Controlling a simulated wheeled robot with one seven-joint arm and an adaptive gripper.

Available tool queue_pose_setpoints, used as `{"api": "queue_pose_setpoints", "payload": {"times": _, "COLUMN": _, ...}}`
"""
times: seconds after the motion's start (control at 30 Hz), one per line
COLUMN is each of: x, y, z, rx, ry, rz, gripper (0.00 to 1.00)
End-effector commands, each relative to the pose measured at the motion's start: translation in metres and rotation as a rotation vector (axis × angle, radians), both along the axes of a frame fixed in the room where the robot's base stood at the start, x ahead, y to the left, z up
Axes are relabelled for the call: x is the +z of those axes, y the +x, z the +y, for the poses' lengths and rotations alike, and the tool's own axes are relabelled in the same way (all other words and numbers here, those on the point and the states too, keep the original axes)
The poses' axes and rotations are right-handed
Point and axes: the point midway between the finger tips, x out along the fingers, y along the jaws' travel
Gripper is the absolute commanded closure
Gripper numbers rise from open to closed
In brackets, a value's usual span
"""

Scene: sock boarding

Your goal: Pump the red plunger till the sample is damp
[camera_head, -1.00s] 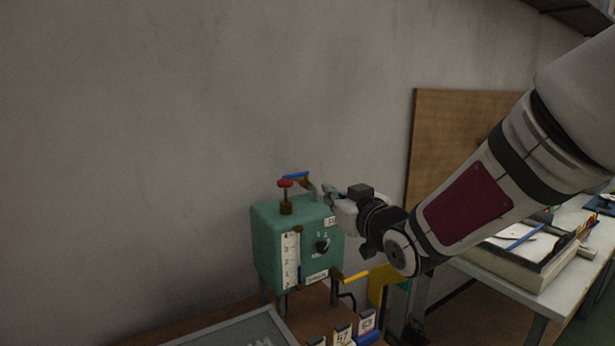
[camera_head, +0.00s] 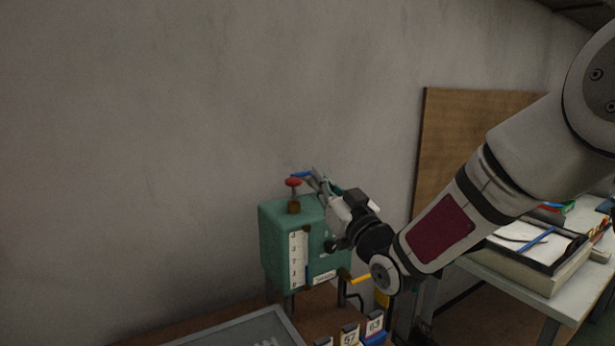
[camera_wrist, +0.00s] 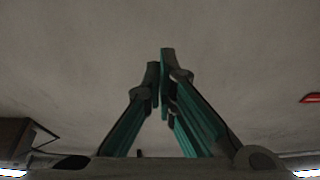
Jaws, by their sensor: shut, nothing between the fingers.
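The red plunger (camera_head: 293,182) is a red knob on a brown collar on top of the green box (camera_head: 273,245). The knob stands up clear of the collar. My gripper (camera_head: 316,174) is just right of the knob at about its height in the head view, above the box top. Whether it touches the knob is unclear. In the wrist view my gripper's fingers (camera_wrist: 160,62) meet at the tips with nothing between them. A red piece (camera_wrist: 311,98), likely the knob, shows at the right edge there. I cannot make out the sample or its dampness.
A grey tray (camera_head: 235,335) and number cards (camera_head: 349,336) are in front. The wall is close behind.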

Motion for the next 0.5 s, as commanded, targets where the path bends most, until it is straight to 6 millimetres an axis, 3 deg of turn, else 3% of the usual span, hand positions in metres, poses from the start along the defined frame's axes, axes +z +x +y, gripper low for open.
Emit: {"api": "queue_pose_setpoints", "payload": {"times": 0.5, "x": 0.031, "y": 0.070, "z": 0.049, "rx": 0.001, "ry": 0.002, "rz": -0.001, "gripper": 1.00}}
